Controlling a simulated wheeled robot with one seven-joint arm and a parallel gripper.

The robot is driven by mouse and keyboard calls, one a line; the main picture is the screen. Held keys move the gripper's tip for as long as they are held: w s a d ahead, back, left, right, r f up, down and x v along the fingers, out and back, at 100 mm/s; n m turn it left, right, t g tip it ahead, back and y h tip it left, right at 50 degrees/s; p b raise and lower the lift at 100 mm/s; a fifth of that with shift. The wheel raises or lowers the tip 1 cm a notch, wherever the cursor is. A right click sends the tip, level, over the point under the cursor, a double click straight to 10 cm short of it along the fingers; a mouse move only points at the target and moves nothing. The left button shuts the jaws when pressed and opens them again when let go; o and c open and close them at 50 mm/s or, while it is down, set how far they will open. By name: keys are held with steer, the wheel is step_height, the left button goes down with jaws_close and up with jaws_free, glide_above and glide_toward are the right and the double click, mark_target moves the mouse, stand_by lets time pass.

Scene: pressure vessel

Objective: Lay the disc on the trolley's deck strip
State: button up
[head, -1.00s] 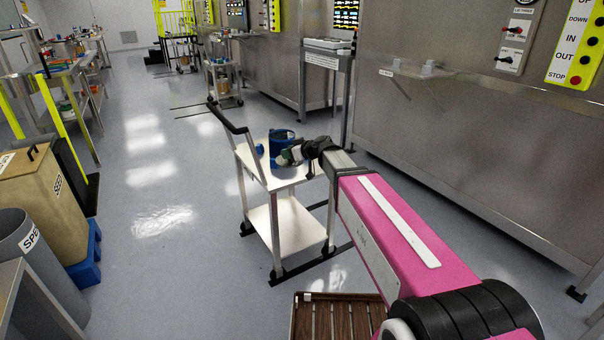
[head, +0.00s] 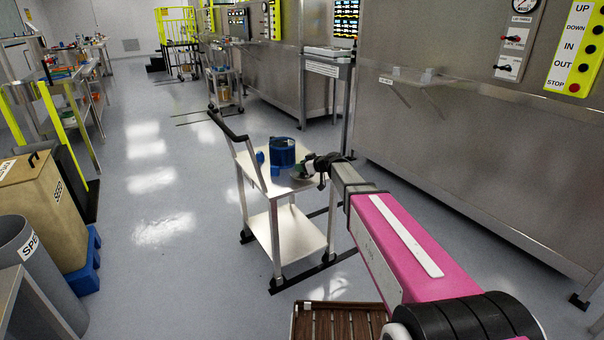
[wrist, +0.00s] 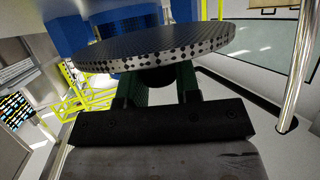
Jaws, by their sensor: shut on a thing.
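The disc (wrist: 160,42) fills the upper part of the wrist view, a dark plate with a speckled rim. My gripper (wrist: 160,85) is shut on it, with green fingers below the plate. In the head view my gripper (head: 306,170) is at the right side of the trolley's top deck (head: 262,178), with the grey disc (head: 300,172) small at its tip. I cannot tell whether the disc touches the deck. The deck strip cannot be made out. A blue cylindrical container (head: 283,152) stands on the deck behind the disc, with a small blue item (head: 260,157) to its left.
The trolley has a lower shelf (head: 290,237) and a black handle (head: 228,126) at its left. A steel vessel wall (head: 460,150) runs along the right. A slatted brown platform (head: 335,320) is at the bottom. The floor (head: 165,265) left of the trolley is clear.

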step_height(320, 180, down, 3)
stand_by(0.3)
steer(key=o, duration=0.9)
steer(key=shift+o, duration=0.2)
steer(key=v, duration=1.2)
steer(key=s+d+f+m+g+h, duration=0.2)
steer(key=s+d+f+m+h, duration=0.1)
steer(key=s, duration=0.6)
steer(key=s+d+f+m+g+h, duration=0.3)
steer(key=s+d+f, duration=0.3)
steer(key=s, duration=0.3)
steer(key=s+d+f+m+g+h, duration=0.2)
steer(key=s+d+f+m+h, duration=0.2)
steer(key=s, duration=0.6)
steer(key=d+m+h, duration=0.1)
steer(key=d, duration=0.1)
steer(key=shift+d+f+g, duration=0.2)
steer(key=shift+d+g, duration=0.05)
steer(key=shift+g, duration=0.05)
